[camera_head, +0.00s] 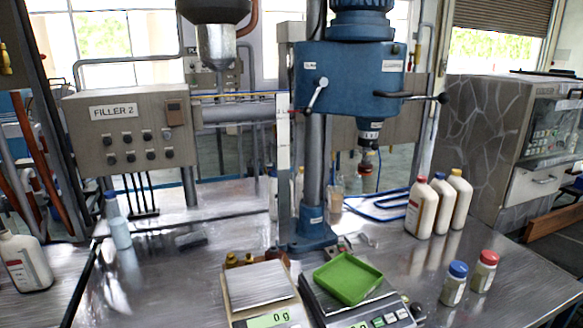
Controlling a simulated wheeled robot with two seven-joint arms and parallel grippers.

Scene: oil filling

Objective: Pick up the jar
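Two small jars stand upright side by side on the metal table at the lower right. One jar (453,289) has a blue lid. The other jar (483,276) has a red lid and stands just to its right and slightly behind. Both have small labels on pale bodies. Neither of my grippers is in view, so I cannot see where they are relative to the jars.
Two scales stand at the front centre; the left scale (261,289) is bare, the right holds a green tray (348,277). White bottles (416,209) stand behind the jars. A blue drill press (349,79) rises at centre. The metal table (532,268) is clear right of the jars.

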